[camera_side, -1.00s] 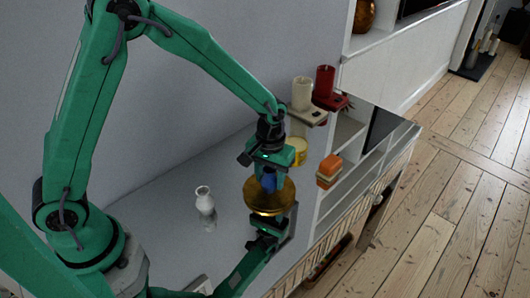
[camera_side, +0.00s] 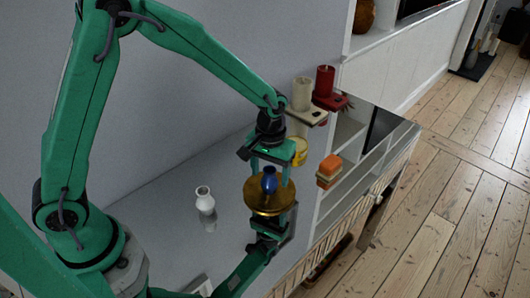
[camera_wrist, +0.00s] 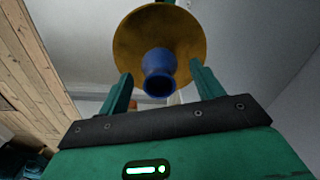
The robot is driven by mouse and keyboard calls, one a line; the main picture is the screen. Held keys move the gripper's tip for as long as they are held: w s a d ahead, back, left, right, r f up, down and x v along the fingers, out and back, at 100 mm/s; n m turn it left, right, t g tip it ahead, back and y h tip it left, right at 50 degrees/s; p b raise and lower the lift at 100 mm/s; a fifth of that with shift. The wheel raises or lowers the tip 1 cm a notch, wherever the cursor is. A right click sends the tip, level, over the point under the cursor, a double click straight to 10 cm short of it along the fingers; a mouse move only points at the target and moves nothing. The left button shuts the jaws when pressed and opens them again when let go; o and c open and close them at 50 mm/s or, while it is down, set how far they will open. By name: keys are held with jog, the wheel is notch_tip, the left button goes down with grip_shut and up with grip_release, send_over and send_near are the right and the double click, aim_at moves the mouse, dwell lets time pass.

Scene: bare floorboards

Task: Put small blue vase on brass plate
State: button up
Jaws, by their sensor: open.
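The small blue vase (camera_side: 269,181) stands upright on the brass plate (camera_side: 262,203) in the side view. In the wrist view the blue vase (camera_wrist: 158,72) shows in front of the round brass plate (camera_wrist: 135,33), between my fingers. My gripper (camera_side: 270,182) is open, with one finger on each side of the vase and gaps between them. In the wrist view my gripper (camera_wrist: 161,82) also shows spread fingers clear of the vase. A green arm part (camera_side: 262,250) is below the plate; what bears the plate is partly hidden.
A white vase (camera_side: 204,199) stands on the grey surface to the left. A cream candle (camera_side: 302,94) and a red candle (camera_side: 324,82) stand on holders behind. An orange stacked object (camera_side: 329,170) is to the right. Grey surface around the white vase is clear.

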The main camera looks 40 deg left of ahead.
aim_at(267, 169)
notch_tip(267, 169, up, 10)
jog(key=shift+r, duration=0.2)
dwell(0.8)
jog(key=s+a+r+m+t, duration=0.1)
jog(key=s+a+r+t, duration=0.1)
jog(key=s+a+r, duration=0.3)
jog(key=s+a+r+m+t, duration=0.2)
jog(key=s+a+r+t, duration=0.1)
jog(key=s, duration=1.1)
jog(key=shift+s+a+r+t, duration=0.15)
jog(key=shift+a+r+t, duration=0.15)
jog(key=shift+a+r, duration=0.75)
jog(key=shift+a+f, duration=0.15)
